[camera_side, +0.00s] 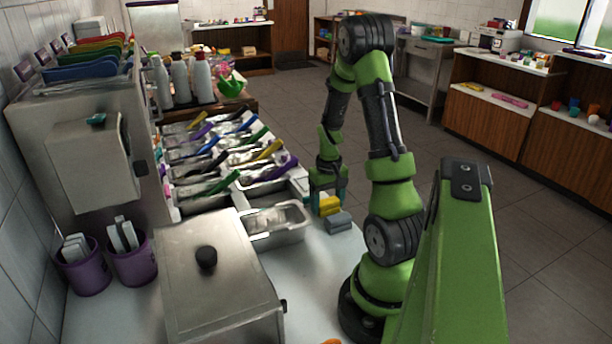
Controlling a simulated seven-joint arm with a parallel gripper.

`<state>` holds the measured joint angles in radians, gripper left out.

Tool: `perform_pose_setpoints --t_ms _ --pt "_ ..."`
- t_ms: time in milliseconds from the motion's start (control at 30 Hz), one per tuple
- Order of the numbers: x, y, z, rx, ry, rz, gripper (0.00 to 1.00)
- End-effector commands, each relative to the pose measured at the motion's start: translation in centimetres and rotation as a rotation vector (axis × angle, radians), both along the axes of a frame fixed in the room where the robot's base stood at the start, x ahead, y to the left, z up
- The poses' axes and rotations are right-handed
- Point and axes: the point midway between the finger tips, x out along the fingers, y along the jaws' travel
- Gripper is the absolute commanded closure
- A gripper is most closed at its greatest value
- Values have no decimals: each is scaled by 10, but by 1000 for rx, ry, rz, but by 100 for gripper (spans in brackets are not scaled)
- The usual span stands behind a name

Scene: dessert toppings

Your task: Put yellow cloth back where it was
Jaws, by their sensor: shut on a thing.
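The yellow cloth (329,207) is a small folded block at the right edge of the white counter. My gripper (327,198) points down from above and is shut on the yellow cloth. The cloth is right behind a grey cloth (339,222) that lies on the counter. I cannot tell whether the yellow cloth touches the counter or the grey cloth. The fingertips are small and partly hidden in this view.
A metal topping pan (274,222) stands just left of the cloths. Several topping trays with coloured handles (235,157) fill the counter behind it. A large steel box with a black knob (215,285) stands in front. Bare counter (310,270) shows at the front right.

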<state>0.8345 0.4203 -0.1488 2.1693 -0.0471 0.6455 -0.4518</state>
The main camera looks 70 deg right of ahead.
Motion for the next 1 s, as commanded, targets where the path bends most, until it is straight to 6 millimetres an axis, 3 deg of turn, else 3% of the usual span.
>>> perform_pose_setpoints --t_ms 67,100,233,633,1000 --pt "0 0 -3 1 1 0 54" --pt "0 0 -3 1 1 0 26" --pt "0 0 -2 1 1 0 6" --pt "0 0 6 -3 -1 1 5" --pt "1 -1 81 -4 -4 1 5"
